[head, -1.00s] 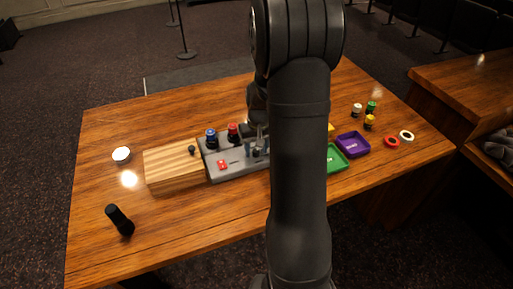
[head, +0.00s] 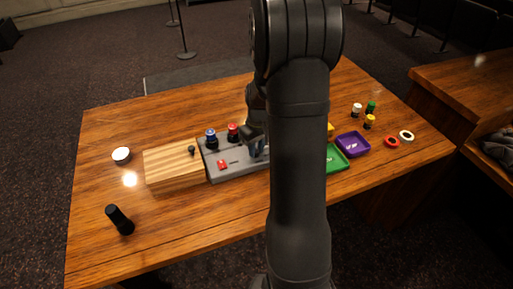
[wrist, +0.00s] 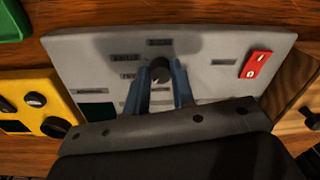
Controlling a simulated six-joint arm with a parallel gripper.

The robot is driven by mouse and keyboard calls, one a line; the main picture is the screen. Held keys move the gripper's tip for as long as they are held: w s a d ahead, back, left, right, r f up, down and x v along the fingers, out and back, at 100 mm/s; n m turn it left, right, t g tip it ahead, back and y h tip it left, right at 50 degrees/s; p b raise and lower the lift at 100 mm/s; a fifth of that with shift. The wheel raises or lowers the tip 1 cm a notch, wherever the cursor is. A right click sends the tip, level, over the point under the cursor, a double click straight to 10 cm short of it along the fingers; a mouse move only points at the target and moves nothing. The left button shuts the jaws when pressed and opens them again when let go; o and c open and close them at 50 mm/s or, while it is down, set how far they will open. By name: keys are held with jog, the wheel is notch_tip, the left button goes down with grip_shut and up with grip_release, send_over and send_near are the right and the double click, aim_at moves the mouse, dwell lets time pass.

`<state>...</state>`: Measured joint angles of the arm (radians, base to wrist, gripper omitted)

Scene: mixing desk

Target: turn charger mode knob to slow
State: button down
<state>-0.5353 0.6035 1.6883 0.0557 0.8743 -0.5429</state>
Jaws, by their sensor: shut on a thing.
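The grey charger panel (head: 225,172) sits mid-table, partly hidden behind my arm in the head view. In the wrist view the panel (wrist: 95,48) fills much of the picture, with small dark labels around a dark round knob (wrist: 159,69). My gripper (wrist: 160,76) is shut on this knob, one blue-grey finger on each side. In the head view my gripper (head: 258,150) is low over the panel's right part, and the knob is hidden there. The label text and the knob's pointer are too small or covered to read.
A red switch (wrist: 256,64) and blue (head: 211,138) and red (head: 233,132) posts are on the panel. A wooden block (head: 172,165) adjoins its left side. A yellow box (wrist: 35,104) with dark knobs lies beside it. Green (head: 337,158) and purple (head: 352,145) trays stand right.

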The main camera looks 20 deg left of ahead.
jog(key=n, duration=0.4)
jog(key=shift+w+a+n, duration=0.1)
jog(key=shift+n, duration=2)
jog(key=shift+r, duration=0.1)
jog(key=c, duration=1.2)
grip_release()
jog(key=shift+c, duration=0.2)
notch_tip(320, 180, up, 17)
jog(key=shift+w+r, duration=0.15)
jog(key=shift+w, duration=0.2)
